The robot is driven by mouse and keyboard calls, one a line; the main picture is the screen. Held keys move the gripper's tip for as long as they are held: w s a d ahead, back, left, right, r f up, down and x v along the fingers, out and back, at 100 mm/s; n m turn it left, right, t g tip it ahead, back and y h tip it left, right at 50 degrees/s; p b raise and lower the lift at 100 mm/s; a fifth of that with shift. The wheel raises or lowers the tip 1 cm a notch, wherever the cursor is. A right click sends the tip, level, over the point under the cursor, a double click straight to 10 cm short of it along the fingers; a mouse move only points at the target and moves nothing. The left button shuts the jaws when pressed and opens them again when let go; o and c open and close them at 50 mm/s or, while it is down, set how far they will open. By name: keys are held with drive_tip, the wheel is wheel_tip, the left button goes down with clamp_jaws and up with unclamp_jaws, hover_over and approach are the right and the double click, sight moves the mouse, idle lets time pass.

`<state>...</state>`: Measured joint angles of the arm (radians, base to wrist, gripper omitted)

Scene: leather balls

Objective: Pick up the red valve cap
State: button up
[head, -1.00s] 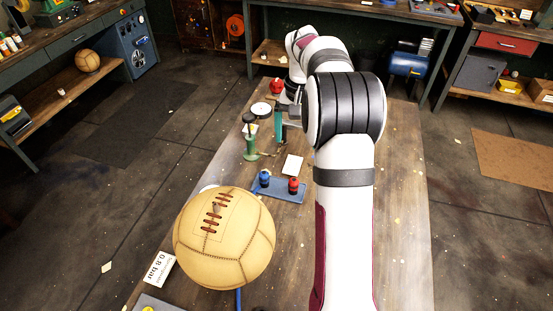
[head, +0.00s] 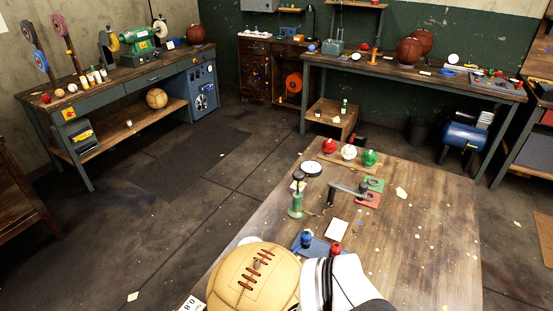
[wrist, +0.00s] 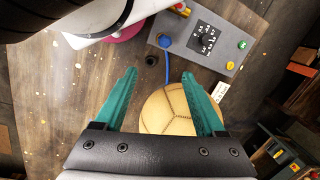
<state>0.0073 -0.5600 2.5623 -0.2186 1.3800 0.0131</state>
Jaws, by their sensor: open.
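My white arm is just below the red cap in the head view and covers the tray's near right part. My gripper (wrist: 160,76) shows only in the wrist view, with its teal fingers wide apart and nothing between them. The tan laced ball (head: 252,280) is left of the arm; in the wrist view it shows behind the fingers (wrist: 168,112).
A green stand (head: 296,203), a white round dish (head: 312,168) and a black cranked tool (head: 345,190) stand beyond the tray. A board with red, white and green knobs (head: 349,153) lies farther back. A grey control box (wrist: 211,40) is beyond the ball. The table's right side is clear.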

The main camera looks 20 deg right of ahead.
drive_tip(key=shift+m+h, duration=0.3)
drive_tip(key=shift+m, duration=0.3)
drive_tip(key=w+d+r, duration=0.1)
drive_tip(key=w, duration=0.3)
drive_tip(key=w+d+r, duration=0.1)
drive_tip(key=w+d, duration=0.1)
drive_tip(key=w, duration=0.2)
drive_tip(key=w+d+r, duration=0.1)
drive_tip(key=w+d, duration=0.1)
drive_tip(key=w, duration=0.2)
drive_tip(key=shift+w+d, duration=0.15)
drive_tip(key=shift+w, duration=0.1)
drive_tip(key=shift+m, duration=0.3)
drive_tip(key=w+d, duration=0.1)
drive_tip(key=w, duration=0.1)
drive_tip(key=w+d, duration=0.3)
drive_tip(key=w, duration=0.1)
drive_tip(key=shift+w+d+f, duration=0.3)
drive_tip(key=shift+d+f, duration=0.05)
drive_tip(key=shift+f, duration=0.05)
drive_tip(key=w+d+f+m+h, duration=0.1)
drive_tip(key=w+d+f, duration=0.4)
drive_tip(key=w+d, duration=0.45)
approach(337, 245)
drive_tip(key=shift+m, duration=0.3)
wheel_tip(337, 245, down, 12)
drive_tip(key=shift+s+a+f, duration=0.15)
clamp_jaws()
